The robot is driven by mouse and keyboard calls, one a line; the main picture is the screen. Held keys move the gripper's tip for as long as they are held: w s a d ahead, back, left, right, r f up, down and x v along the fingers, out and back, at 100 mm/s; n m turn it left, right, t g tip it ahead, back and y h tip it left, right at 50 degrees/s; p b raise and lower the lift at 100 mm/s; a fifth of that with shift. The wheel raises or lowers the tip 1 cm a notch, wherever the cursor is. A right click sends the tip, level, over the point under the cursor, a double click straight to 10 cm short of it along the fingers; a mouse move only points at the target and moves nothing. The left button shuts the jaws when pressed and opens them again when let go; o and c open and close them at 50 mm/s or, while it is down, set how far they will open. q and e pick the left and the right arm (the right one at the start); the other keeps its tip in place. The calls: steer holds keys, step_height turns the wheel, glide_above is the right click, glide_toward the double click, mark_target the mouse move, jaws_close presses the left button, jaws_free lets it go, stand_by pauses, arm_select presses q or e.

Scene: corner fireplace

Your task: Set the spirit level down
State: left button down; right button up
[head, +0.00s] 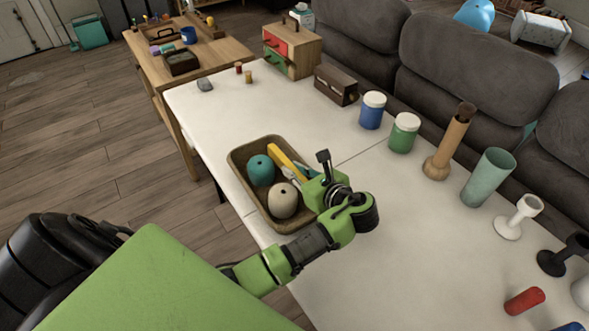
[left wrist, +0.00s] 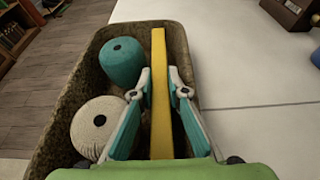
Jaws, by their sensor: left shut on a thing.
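The spirit level is a long yellow bar (head: 281,156) in the head view, and it also runs up the middle of the left wrist view (left wrist: 159,55). My left gripper (head: 297,174) is shut on it, one teal finger on each side. Both are at the tan rectangular tray (head: 236,158), with the level along the tray's right part in the wrist view. Whether the level touches the tray floor is hidden. A teal yarn ball (left wrist: 122,62) and a beige ball (left wrist: 97,125) are in the tray left of the level. My right gripper is not in view.
The tray stands on a white table (head: 345,250) near its left edge. Blue (head: 372,110) and green-labelled (head: 404,133) jars, a wooden vase (head: 447,145) and a green cup (head: 488,177) stand to the right. The table beyond the tray is mostly clear.

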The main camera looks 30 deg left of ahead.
arm_select(q)
steer(key=shift+s+f, duration=0.2)
steer(key=shift+f, duration=0.3)
steer(key=c, duration=2.2)
jaws_free()
steer(key=shift+d+f, duration=0.1)
steer(key=shift+c, duration=0.2)
steer(key=shift+s+f, duration=0.1)
steer(key=shift+r, duration=0.2)
steer(key=r+v, duration=0.1)
steer(key=v, duration=1.1)
steer(key=shift+w+r, duration=0.3)
steer(key=shift+w, duration=0.05)
steer(key=shift+f, duration=0.1)
